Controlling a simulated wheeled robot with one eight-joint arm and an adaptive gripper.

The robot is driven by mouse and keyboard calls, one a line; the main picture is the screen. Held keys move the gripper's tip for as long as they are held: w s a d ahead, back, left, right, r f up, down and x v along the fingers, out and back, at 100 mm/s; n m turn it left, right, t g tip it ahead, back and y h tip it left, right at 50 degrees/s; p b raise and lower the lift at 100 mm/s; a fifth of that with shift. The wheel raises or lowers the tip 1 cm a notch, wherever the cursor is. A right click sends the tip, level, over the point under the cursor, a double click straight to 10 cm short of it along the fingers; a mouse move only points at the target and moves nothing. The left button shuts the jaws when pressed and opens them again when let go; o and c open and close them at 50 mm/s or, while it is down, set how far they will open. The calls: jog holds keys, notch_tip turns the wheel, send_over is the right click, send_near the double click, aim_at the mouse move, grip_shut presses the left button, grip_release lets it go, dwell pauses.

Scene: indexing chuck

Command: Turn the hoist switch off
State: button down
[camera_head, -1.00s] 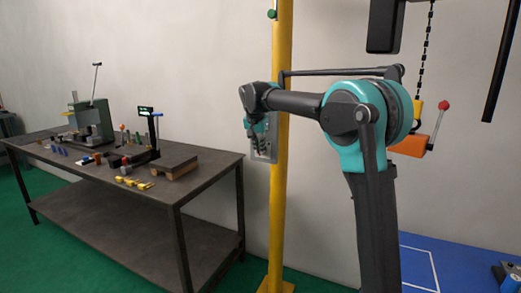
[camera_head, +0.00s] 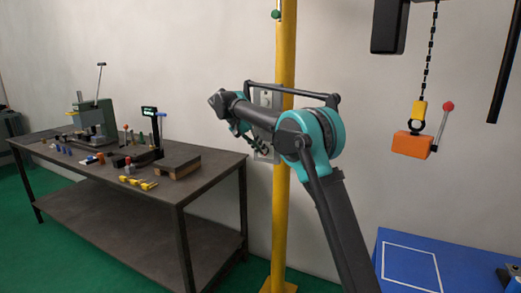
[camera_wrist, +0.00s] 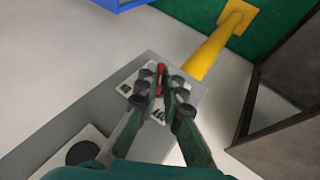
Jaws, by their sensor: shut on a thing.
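The hoist switch is a grey box on the yellow post (camera_head: 284,210), partly hidden by my arm in the head view. In the wrist view its grey box (camera_wrist: 190,88) carries a pale label plate and a small red lever (camera_wrist: 160,77). My gripper (camera_wrist: 158,88) has its two dark fingers on either side of this lever and is shut on it. In the head view my gripper (camera_head: 244,141) is in front of the post, against the switch area, and its fingertips are hard to make out.
A dark workbench (camera_head: 215,172) with several small parts and a green press (camera_head: 96,120) stands left. An orange hoist block (camera_head: 411,145) with a red-knobbed lever hangs from a chain at right, above a blue surface (camera_head: 450,262). A pale panel with a black round part (camera_wrist: 82,151) lies near my gripper.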

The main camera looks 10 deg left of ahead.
dwell(0.4)
jog(key=c, duration=1.7)
grip_release()
jog(key=v, duration=1.2)
jog(key=shift+f, duration=0.1)
